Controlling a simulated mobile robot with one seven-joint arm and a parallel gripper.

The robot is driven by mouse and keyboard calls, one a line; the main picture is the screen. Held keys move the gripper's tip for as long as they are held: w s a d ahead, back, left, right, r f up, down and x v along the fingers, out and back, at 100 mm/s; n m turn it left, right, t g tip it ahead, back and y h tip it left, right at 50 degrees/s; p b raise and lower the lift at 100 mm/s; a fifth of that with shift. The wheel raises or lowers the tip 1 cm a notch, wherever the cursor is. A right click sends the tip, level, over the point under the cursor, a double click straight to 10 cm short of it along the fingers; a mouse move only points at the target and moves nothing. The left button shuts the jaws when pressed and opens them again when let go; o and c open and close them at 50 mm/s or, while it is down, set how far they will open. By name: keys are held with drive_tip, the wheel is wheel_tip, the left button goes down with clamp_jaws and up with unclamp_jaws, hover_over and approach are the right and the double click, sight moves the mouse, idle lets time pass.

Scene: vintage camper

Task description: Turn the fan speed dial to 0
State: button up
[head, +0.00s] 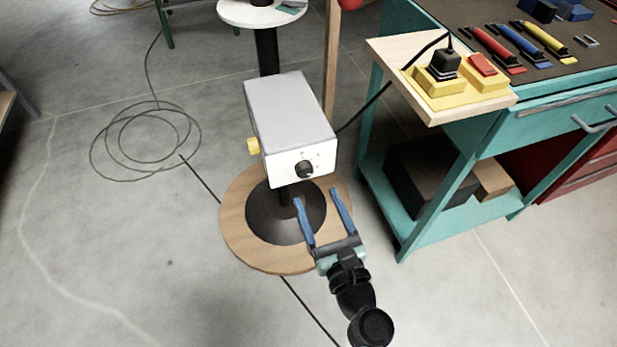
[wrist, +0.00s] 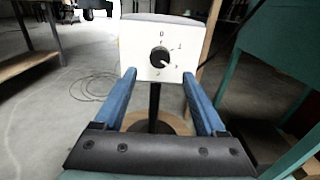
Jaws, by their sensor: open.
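A white box (head: 290,128) stands on a black post and carries the black round fan speed dial (head: 304,169) on its front face. In the wrist view the dial (wrist: 160,57) has a 0 mark above it and other marks around its right side and bottom. Its light pointer line seems to point to the lower right, away from the 0. My gripper (head: 316,195) is open and empty in front of the box, apart from the dial. In the wrist view the dial shows between and beyond the blue fingers (wrist: 159,74).
A round wooden base (head: 240,249) carries the post. A yellow knob (head: 253,146) sticks out from the box's left side. At right, a teal workbench (head: 385,215) holds a wooden board (head: 400,51) with a yellow switch box (head: 455,97). A coiled cable (head: 120,180) lies at left on open floor.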

sight(306, 175)
drive_tip(key=x, duration=0.6)
drive_tip(key=shift+w+b, duration=0.1)
drive_tip(key=shift+b, duration=0.2)
drive_tip(key=shift+c, duration=0.3)
clamp_jaws()
